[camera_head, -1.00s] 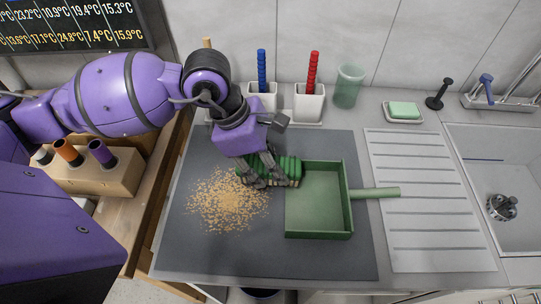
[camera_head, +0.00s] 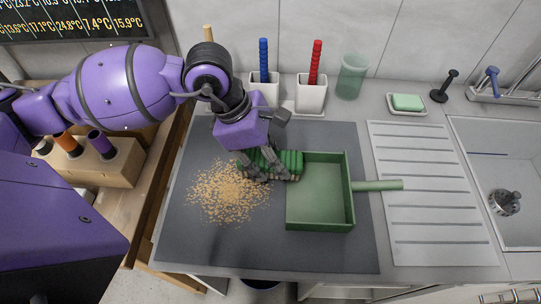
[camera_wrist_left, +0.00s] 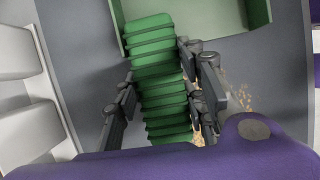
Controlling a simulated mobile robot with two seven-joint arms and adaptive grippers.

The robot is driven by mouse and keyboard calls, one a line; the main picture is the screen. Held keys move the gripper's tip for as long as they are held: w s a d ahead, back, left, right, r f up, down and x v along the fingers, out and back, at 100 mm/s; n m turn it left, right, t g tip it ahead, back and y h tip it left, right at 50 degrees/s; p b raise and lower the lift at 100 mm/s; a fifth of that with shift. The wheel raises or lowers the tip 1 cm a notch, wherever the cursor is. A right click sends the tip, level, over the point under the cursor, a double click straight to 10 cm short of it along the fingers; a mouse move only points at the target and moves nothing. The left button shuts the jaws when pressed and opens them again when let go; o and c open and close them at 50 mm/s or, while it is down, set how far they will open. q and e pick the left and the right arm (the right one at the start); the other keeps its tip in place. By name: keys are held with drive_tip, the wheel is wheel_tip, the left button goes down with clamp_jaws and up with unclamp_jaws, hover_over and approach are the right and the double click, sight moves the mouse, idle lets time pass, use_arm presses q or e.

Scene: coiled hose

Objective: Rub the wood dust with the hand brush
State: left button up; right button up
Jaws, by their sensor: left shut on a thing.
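A green ribbed hand brush (camera_head: 289,163) is held in my left gripper (camera_head: 254,170), which is shut on it. It also shows in the left wrist view (camera_wrist_left: 158,75), between the two fingers (camera_wrist_left: 165,95). The wood dust (camera_head: 226,192) is a tan scattered patch on the dark grey mat (camera_head: 240,250), left of and below the brush. A green dustpan (camera_head: 318,190) lies on the mat to the right, its handle pointing right. The brush's right end is at the pan's upper left corner; I cannot tell if they touch. My right gripper is not in view.
White holders with a blue brush (camera_head: 264,62) and a red brush (camera_head: 317,64) stand at the back, beside a green glass (camera_head: 351,76). A soap dish (camera_head: 407,103), a ribbed drainboard (camera_head: 430,195) and a sink (camera_head: 500,165) are on the right. The mat's front is clear.

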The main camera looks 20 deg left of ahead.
use_arm(q)
drive_tip(key=shift+f, duration=0.3)
drive_tip(key=shift+f+b, duration=0.2)
drive_tip(key=shift+b, duration=0.1)
drive_tip(key=shift+a, duration=0.1)
